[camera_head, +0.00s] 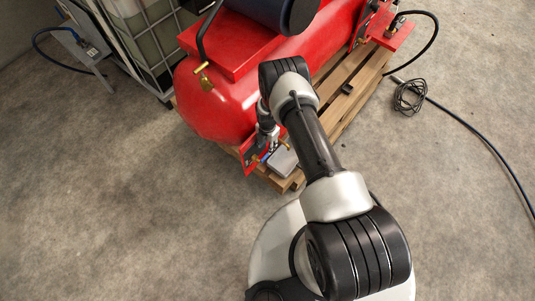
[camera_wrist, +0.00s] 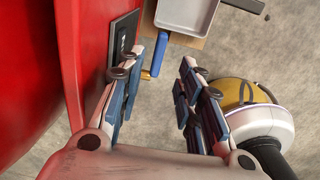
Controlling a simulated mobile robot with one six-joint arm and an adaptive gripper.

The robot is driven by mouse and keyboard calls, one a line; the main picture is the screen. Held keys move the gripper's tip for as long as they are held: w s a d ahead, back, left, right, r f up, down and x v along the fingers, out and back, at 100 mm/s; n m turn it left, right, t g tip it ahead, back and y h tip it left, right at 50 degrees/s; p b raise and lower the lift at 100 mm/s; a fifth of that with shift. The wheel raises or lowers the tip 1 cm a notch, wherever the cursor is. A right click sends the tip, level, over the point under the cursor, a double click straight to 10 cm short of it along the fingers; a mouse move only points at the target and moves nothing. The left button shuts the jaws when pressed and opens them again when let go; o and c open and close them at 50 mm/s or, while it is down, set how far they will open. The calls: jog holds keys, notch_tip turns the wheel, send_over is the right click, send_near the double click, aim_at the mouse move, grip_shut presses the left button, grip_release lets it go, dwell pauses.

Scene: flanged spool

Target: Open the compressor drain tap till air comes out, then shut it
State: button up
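The red compressor tank (camera_head: 215,105) lies on a wooden pallet; its red side also fills the left of the wrist view (camera_wrist: 40,70). The drain tap shows in the wrist view as a blue lever (camera_wrist: 161,54) with a small brass part beside its lower end. My gripper (camera_wrist: 175,55) is open, its two blue-padded fingers apart. The lever appears between the fingertips, close to the left finger; I cannot tell whether they touch. In the head view my gripper (camera_head: 266,138) is low at the tank's near end, and my arm hides part of that area.
A grey tray (camera_wrist: 187,14) sits on the pallet (camera_head: 345,110) just beyond the tap. A caged tank (camera_head: 150,35) stands behind left. A dark hose (camera_head: 460,118) and a coiled cable (camera_head: 410,97) lie on the floor at right. The floor at front left is clear.

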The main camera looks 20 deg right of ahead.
aim_at(267, 154)
notch_tip(267, 154, down, 8)
jog(key=b, duration=0.2)
jog(key=shift+f+b, duration=0.15)
jog(key=shift+b, duration=0.2)
grip_shut()
dwell(0.5)
